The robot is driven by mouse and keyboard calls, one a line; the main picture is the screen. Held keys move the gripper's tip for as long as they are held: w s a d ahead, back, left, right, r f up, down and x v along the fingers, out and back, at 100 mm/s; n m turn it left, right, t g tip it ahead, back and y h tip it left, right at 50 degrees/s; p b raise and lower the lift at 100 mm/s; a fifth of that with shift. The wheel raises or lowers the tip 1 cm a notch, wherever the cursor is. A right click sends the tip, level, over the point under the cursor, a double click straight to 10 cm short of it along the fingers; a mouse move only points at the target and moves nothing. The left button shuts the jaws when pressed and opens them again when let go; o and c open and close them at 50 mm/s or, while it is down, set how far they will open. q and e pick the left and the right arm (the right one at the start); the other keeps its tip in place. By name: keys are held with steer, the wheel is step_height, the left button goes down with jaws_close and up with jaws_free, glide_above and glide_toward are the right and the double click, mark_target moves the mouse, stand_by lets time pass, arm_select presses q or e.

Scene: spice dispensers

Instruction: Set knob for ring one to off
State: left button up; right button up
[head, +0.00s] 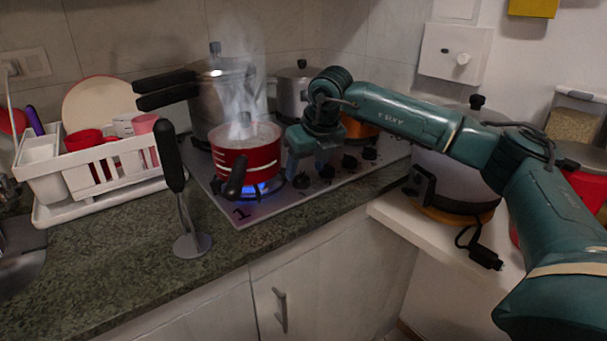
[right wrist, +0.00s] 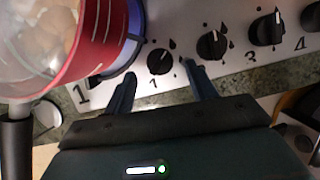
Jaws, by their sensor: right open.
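The knob for ring one (right wrist: 160,62) is black with a white mark and sits above a printed "1" in the right wrist view. It also shows in the head view (head: 301,181). Ring one (head: 262,188) burns with a blue flame under a steaming red pot (head: 248,160). My right gripper (right wrist: 158,72) is open. In the right wrist view its two fingers stand on either side of this knob, with a gap to each side. I cannot tell how far above the panel the fingertips are. My left gripper is not in view.
Other black knobs (right wrist: 211,45) sit in a row to the right. The red pot's black handle (head: 235,178) juts over the front edge. A pressure cooker (head: 215,90) stands behind.

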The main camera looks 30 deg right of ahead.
mark_target(301, 180)
steer(key=shift+x, duration=1.5)
steer(key=shift+c, duration=0.3)
steer(key=c, duration=0.9)
